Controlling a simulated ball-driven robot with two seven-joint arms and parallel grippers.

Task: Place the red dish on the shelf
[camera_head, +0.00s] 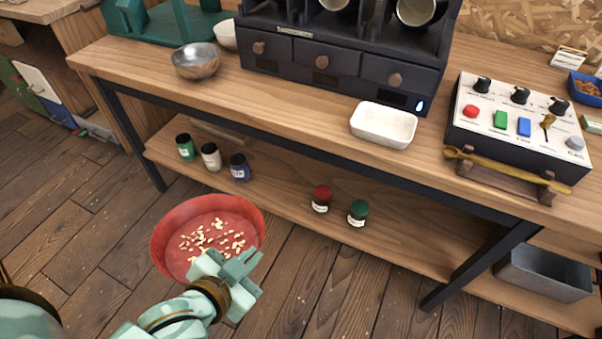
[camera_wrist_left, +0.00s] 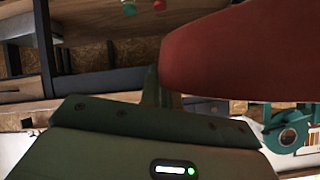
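The red dish (camera_head: 170,222) is a round, wide bowl with pale beans in it. It is in the air over the floor, in front of the bench's left half, and looks nearly level. My left gripper (camera_head: 238,266) is shut on its near right rim. In the left wrist view the dish (camera_wrist_left: 240,50) fills the upper right, beside a finger of the gripper (camera_wrist_left: 155,88); the other finger is hidden. The wooden lower shelf (camera_head: 420,238) runs under the bench, beyond the dish. My right gripper is not in view.
Green, white and blue jars (camera_head: 211,157) stand at the shelf's left. A red-lidded jar (camera_head: 321,199) and a green-lidded jar (camera_head: 357,212) stand near its middle. Bare shelf lies between these groups and to the right. The bench top (camera_head: 300,105) overhangs the shelf; a black leg (camera_head: 480,262) stands at right.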

